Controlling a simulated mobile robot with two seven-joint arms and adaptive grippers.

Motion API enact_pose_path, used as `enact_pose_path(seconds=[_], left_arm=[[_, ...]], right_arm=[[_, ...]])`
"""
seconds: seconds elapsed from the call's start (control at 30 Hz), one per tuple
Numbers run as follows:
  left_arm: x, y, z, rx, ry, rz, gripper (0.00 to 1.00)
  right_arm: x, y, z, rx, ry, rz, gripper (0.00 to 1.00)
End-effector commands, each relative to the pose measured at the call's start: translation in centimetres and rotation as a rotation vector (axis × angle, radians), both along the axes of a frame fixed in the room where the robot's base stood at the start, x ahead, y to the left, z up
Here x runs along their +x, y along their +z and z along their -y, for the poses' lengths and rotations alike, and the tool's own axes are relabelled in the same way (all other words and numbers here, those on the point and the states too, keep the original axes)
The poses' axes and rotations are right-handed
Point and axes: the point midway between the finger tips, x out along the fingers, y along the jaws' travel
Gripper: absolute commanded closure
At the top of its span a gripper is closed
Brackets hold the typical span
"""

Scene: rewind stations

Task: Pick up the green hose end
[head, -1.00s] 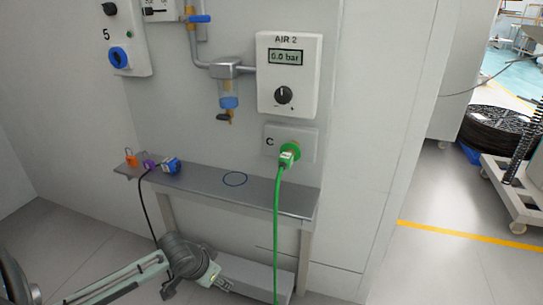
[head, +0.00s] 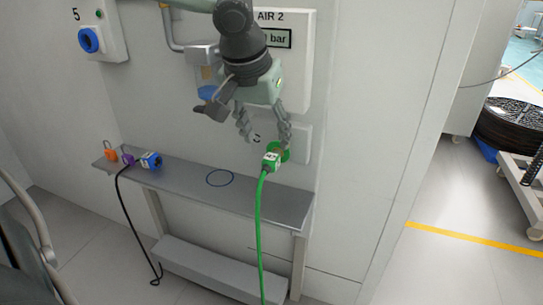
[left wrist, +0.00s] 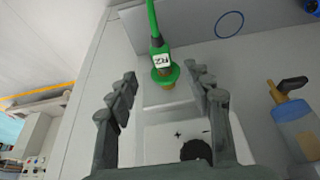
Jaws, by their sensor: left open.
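The green hose end (head: 271,160) has a white label and sits at the green ring of socket plate C (head: 302,150), with its green hose (head: 259,225) hanging down to the floor. In the left wrist view the hose end (left wrist: 160,60) shows its label and green collar, beyond the fingertips and between their lines. My left gripper (head: 265,138) is open and empty, pointing down just above the hose end in the head view. Its two fingers also show in the left wrist view (left wrist: 161,85). My right gripper is not in view.
The AIR 2 box (head: 296,70) and a filter (head: 207,88) are close to my left arm.

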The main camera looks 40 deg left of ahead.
Motion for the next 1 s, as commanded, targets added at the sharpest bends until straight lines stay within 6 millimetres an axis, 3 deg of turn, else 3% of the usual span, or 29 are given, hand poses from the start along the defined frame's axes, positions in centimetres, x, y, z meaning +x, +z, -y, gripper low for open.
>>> enact_pose_path(seconds=[0.43,0.5,0.83,1.0], left_arm=[[2.1,-5.4,-0.9,0.002,0.001,-0.005,0.49],[2.4,-6.2,-0.9,0.002,0.0,-0.005,0.49],[2.8,-6.8,-1.0,0.002,-0.001,0.0,0.49],[2.8,-6.8,-1.0,0.002,-0.001,0.0,0.68]], right_arm=[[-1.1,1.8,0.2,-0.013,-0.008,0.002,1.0],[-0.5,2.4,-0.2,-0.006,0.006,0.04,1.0],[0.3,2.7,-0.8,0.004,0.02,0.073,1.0],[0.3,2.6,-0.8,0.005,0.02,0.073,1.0]])
